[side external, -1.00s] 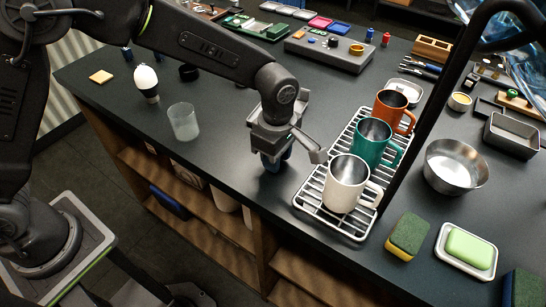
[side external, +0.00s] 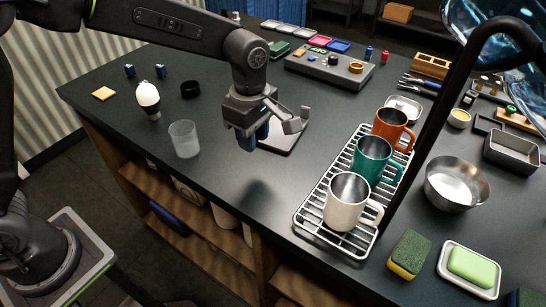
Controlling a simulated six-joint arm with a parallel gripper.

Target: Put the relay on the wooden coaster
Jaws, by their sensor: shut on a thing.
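The relay (side external: 247,143) is a small dark blue block under my gripper (side external: 252,129). My gripper is shut on it and mostly covers it. It hangs above the dark worktop, with a shadow below it. The wooden coaster (side external: 104,93) is a small, flat, pale tan square near the worktop's far left end. It lies bare, well to the left of my gripper.
Between them stand a clear tumbler (side external: 184,139), a white egg-shaped thing on a dark stand (side external: 148,98) and a black ring (side external: 190,90). A rack (side external: 313,213) with mugs is at right.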

